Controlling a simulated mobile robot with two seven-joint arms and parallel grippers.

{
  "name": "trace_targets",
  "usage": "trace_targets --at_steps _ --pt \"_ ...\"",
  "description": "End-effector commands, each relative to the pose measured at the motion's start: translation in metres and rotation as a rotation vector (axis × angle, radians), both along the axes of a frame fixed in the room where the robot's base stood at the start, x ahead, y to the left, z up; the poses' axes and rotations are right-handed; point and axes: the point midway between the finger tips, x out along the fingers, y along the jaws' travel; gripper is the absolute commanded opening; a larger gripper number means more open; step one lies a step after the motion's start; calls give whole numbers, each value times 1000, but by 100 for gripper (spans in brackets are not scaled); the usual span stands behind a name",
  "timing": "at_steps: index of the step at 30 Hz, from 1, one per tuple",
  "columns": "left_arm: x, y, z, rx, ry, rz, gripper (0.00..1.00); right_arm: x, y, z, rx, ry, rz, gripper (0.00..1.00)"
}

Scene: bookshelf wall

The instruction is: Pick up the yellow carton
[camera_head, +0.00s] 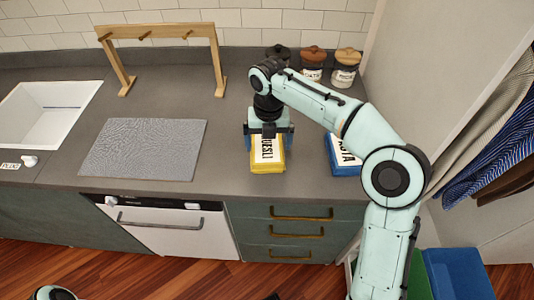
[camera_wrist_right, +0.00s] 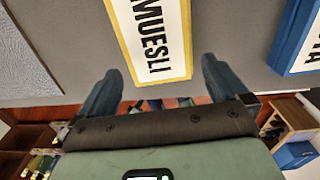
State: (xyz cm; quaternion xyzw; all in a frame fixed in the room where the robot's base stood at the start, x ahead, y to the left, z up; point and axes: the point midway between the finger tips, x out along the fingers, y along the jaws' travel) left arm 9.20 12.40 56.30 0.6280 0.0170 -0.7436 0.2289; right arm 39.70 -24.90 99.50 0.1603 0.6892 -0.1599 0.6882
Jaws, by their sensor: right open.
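The yellow carton (camera_head: 268,168) stands on the grey counter near its front edge, with a white label reading MUESLI. In the right wrist view the carton (camera_wrist_right: 150,40) shows at the top, its near end between the lines of the two fingers. My right gripper (camera_head: 268,132) is above the carton, pointing down, and partly hides it. In the wrist view the right gripper (camera_wrist_right: 155,85) is open, with a finger on each side of the carton and nothing gripped. Whether the fingers touch it cannot be told. My left gripper is not visible.
A blue PASTA carton (camera_head: 344,158) stands close to the right, partly behind my right arm. Lidded jars (camera_head: 346,68) stand at the back. A grey mat (camera_head: 143,150), a wooden rack (camera_head: 160,32) and a white sink (camera_head: 48,110) lie to the left.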

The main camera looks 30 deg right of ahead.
Motion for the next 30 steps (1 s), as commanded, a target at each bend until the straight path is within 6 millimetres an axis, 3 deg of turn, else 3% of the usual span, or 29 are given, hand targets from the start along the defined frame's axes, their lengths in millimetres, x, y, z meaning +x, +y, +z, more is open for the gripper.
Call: trace_targets --at_steps 5,15,21,22,25,30 --pt "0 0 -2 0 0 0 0 0 0 -9 0 1 -1 100" --pt "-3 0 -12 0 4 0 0 3 1 -54 0 0 -2 100" --pt "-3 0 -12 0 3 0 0 3 1 -54 0 -1 -1 100" --pt "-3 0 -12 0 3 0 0 3 1 -54 0 -1 -1 97" --pt "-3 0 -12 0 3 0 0 3 1 -54 0 -1 -1 64" --pt "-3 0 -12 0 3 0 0 3 1 -54 0 -1 -2 64"
